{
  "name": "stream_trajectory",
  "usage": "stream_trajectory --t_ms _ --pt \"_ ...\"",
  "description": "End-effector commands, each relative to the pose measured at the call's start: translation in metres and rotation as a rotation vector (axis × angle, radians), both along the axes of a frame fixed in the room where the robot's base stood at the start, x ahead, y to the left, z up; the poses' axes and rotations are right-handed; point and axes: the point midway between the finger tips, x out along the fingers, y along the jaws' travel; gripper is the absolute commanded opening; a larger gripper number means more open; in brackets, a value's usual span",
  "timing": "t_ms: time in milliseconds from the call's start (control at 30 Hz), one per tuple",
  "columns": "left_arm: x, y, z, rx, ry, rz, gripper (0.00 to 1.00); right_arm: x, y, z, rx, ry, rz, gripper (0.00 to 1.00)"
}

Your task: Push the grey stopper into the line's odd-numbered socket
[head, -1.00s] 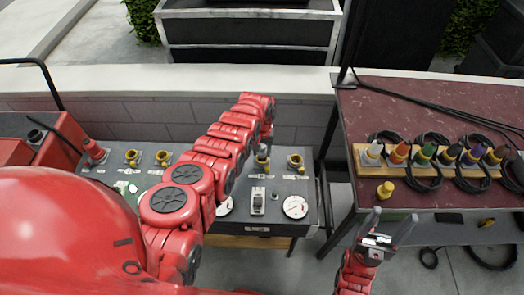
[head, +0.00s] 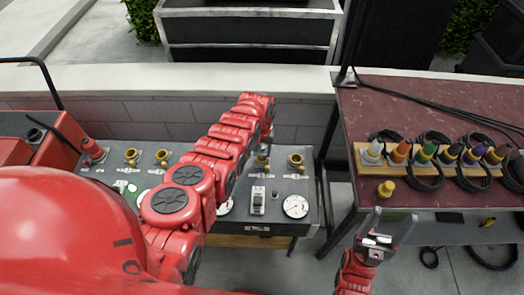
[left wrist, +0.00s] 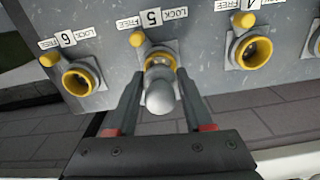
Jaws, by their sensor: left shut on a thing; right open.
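The grey stopper (left wrist: 160,97) is between the fingers of my left gripper (left wrist: 160,82) in the left wrist view. Its rounded end points toward the camera. Its far end meets the yellow-rimmed socket labelled 5 (left wrist: 157,57); how deep it sits is hidden. Socket 6 (left wrist: 96,76) and socket 4 (left wrist: 268,47) flank it, both empty. In the head view the left arm largely hides the left gripper over the grey panel (head: 280,222). My right gripper (head: 388,218) is open and empty in front of the maroon table.
On the maroon table (head: 430,112) a wooden rack (head: 365,160) holds several coloured plugs with black cables. A yellow plug (head: 386,189) stands before it. The panel carries a switch (head: 258,203) and gauges (head: 296,206). A low wall lies behind.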

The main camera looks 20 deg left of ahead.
Motion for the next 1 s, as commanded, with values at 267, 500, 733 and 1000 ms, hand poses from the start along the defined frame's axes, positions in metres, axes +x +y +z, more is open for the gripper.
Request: stream_trajectory --t_ms 267,500,733,1000 --pt "0.0 0.0 -0.004 0.0 0.0 0.0 0.0 0.0 0.0 -0.004 0.0 0.0 0.0 0.68" --pt "0.0 0.0 -0.009 0.0 0.0 0.0 0.0 0.0 0.0 -0.009 0.0 0.0 0.0 0.68" --pt "0.0 0.0 -0.013 0.0 0.0 0.0 0.0 0.0 0.0 -0.013 0.0 0.0 0.0 0.68" --pt "0.0 0.0 -0.018 0.0 0.0 0.0 0.0 0.0 0.0 -0.018 0.0 0.0 0.0 0.68"
